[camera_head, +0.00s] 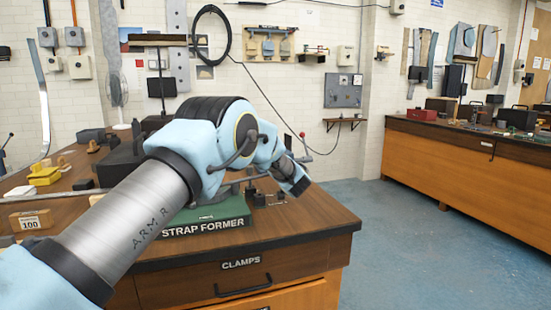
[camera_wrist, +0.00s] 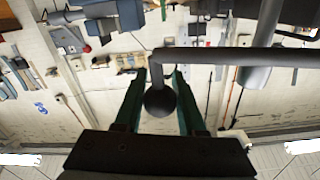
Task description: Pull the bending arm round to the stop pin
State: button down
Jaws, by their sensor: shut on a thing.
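The strap former (camera_head: 205,218) is a dark green base lettered STRAP FORMER on the wooden bench, largely covered by my arm. In the wrist view, the bending arm (camera_wrist: 240,56) is a dark bar running to the right, with a bent end and a round dark knob (camera_wrist: 160,99). My gripper (camera_wrist: 160,88) has its two green fingers on either side of this knob and is shut on it. In the head view my arm hides most of the former's top, and the fingers cannot be made out. I cannot pick out the stop pin.
The bench (camera_head: 300,222) has a drawer marked CLAMPS (camera_head: 240,265). Yellow blocks (camera_head: 45,176) and a block marked 100 (camera_head: 30,220) lie at left. Clear blue floor (camera_head: 400,240) lies to the right.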

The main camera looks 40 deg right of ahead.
jog(key=shift+w+n+t+y, duration=0.3)
jog(key=shift+w+n+y, duration=0.3)
jog(key=shift+w, duration=0.4)
jog(key=c, duration=0.5)
grip_release()
jog(key=b+v, duration=0.2)
jog(key=v, duration=0.8)
jog(key=shift+s, duration=0.35)
jog(key=shift+a, duration=0.1)
